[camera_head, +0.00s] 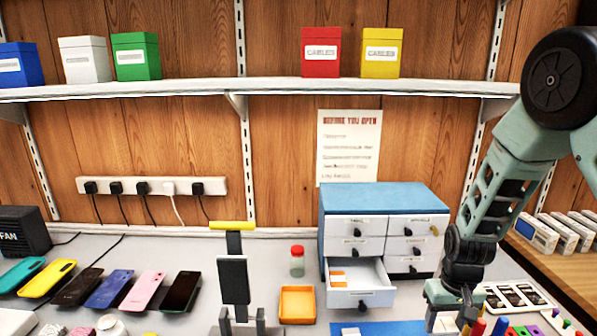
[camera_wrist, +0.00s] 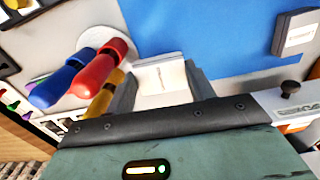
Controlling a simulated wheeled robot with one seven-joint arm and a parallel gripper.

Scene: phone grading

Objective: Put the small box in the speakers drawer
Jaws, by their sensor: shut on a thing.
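My gripper (camera_head: 443,312) is low at the right front of the bench. In the wrist view my gripper (camera_wrist: 163,88) is shut on a small white box (camera_wrist: 162,74), held between its grey fingers. The box's lower part is hidden by the gripper body. One drawer (camera_head: 364,298) of the blue-topped cabinet stands open, left of my gripper, with orange and white items inside. Its front with a dark knob also shows at the right of the wrist view (camera_wrist: 272,103). I cannot read its label well enough to tell whether it says speakers.
A blue mat (camera_head: 395,328) lies in front of the cabinet (camera_head: 385,196), with another white labelled box (camera_wrist: 298,32) at its edge. Red, blue and yellow-handled tools (camera_wrist: 98,72) stand close beside my gripper. An orange tray (camera_head: 297,305) and red-capped jar (camera_head: 297,262) stand left of the drawer.

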